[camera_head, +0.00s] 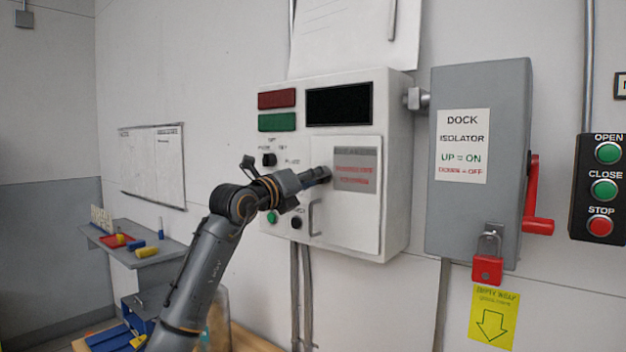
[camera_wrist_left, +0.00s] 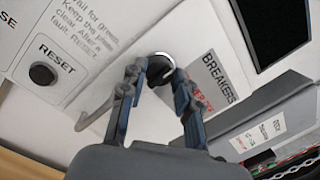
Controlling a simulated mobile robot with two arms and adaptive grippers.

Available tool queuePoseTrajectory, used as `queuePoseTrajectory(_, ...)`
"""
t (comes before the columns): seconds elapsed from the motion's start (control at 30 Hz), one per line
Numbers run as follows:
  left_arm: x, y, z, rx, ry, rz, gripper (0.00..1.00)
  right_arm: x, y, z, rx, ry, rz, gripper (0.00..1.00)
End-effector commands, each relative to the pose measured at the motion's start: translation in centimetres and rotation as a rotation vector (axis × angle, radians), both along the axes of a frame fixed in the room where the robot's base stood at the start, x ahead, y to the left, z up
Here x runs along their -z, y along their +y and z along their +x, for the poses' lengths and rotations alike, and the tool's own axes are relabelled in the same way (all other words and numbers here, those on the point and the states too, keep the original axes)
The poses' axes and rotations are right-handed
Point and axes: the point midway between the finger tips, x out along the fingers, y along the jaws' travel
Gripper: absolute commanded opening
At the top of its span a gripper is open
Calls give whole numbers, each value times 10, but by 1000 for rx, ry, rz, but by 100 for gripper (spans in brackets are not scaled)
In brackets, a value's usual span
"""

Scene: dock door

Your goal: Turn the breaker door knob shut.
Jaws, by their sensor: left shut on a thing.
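The breaker door (camera_head: 347,222) is a white panel on the front of the white control box. It appears to lie flat against the box, and it carries a grey label with red text. The dark round knob (camera_wrist_left: 158,64) sits beside the BREAKERS label in the left wrist view. My left gripper (camera_wrist_left: 158,76) is shut on the knob, with one finger on each side of it. In the head view my left gripper (camera_head: 318,176) reaches the door's upper left and largely hides the knob. My right gripper is not in view.
A handle (camera_head: 312,217) stands out near the door's lower left. The black RESET button (camera_wrist_left: 43,74) is left of the door. A grey dock isolator (camera_head: 478,220) with a red lever hangs at right. A small shelf (camera_head: 150,257) is at left.

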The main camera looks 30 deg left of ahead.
Motion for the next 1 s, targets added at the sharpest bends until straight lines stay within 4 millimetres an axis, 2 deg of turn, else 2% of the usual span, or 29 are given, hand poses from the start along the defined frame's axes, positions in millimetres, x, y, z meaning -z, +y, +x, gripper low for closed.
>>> queuePoseTrajectory(0.03, 0, 0, 0, 0, 0, -2, 0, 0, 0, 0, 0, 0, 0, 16)
queuePoseTrajectory(0.07, 0, 0, 0, 0, 0, -2, 35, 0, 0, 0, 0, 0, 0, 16)
queuePoseTrajectory(0.17, 0, 0, 0, 0, 0, -2, 54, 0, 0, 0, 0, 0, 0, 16)
queuePoseTrajectory(0.47, 0, 0, -1, 0, 0, 0, 54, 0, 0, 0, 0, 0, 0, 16)
queuePoseTrajectory(0.57, 1, 1, -7, -1, -1, 1, 54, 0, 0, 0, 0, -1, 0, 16)
queuePoseTrajectory(0.67, 2, 3, -21, -1, -2, 2, 54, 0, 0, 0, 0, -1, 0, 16)
queuePoseTrajectory(1.0, 11, 7, -91, -1, 2, 4, 54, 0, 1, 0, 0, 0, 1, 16)
